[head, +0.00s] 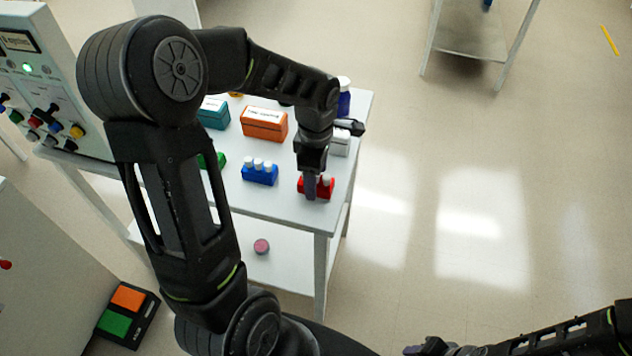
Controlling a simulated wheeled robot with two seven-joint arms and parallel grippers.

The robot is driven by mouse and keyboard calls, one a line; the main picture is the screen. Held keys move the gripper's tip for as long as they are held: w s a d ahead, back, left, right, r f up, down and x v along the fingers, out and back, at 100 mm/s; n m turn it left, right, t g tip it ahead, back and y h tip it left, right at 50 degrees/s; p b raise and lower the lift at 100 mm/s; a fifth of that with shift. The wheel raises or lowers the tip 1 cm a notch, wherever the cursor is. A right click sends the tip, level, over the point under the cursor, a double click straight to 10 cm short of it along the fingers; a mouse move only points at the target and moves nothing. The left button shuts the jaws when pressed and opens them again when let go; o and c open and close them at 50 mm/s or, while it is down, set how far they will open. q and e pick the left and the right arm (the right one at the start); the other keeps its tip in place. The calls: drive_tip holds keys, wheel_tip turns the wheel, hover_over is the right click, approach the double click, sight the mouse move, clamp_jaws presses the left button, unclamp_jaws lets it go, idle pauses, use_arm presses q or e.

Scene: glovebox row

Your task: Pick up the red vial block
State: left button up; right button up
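The red vial block (328,191) sits near the front right corner of the white table, with a white-capped vial showing in it. My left gripper (311,186) points down over the block, and its near finger covers the block's middle. The other finger is hidden, so I cannot tell whether the gripper grips the block. My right gripper (428,348) is low at the bottom edge, away from the table, partly cut off; its finger opening is unclear.
A blue vial block (260,175) stands left of the red one, with a partly hidden green block (220,159) farther left. Orange (264,123) and teal (213,113) boxes stand behind. A control panel (45,80) is at the table's left.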

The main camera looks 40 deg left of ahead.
use_arm(q)
drive_tip(key=shift+c, duration=0.5)
clamp_jaws()
